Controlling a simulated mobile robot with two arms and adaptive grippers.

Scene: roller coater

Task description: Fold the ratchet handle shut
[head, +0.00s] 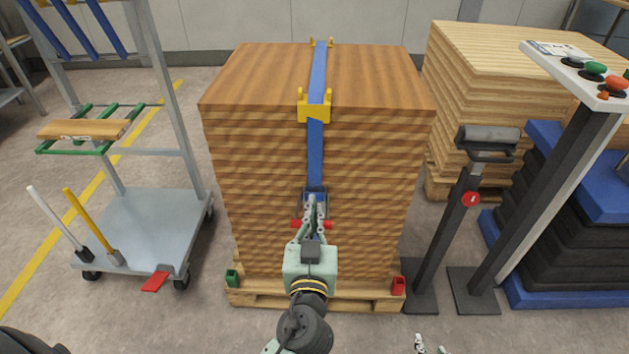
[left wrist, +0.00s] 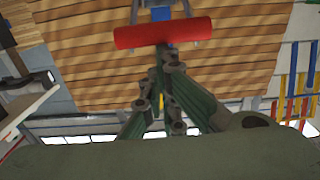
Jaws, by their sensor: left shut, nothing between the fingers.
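The ratchet (head: 314,192) is a grey metal buckle on the blue strap (head: 317,150), low on the front of a wooden board stack. Its red handle bar (head: 297,223) shows on both sides of my left gripper. In the left wrist view the red handle (left wrist: 163,33) lies across the top, joined to grey side plates. My left gripper (head: 312,203) is shut and empty, in front of the ratchet. Its fingertips partly hide the ratchet in the head view; I cannot tell whether they touch it. My right gripper (head: 430,346) shows only two separate fingertips at the bottom edge.
The board stack (head: 250,180) stands on a wooden pallet (head: 260,296). A grey cart (head: 150,235) with blue straps stands left. A dark post with a grey roller (head: 488,137) and a button console (head: 575,68) stand right. Floor in front is clear.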

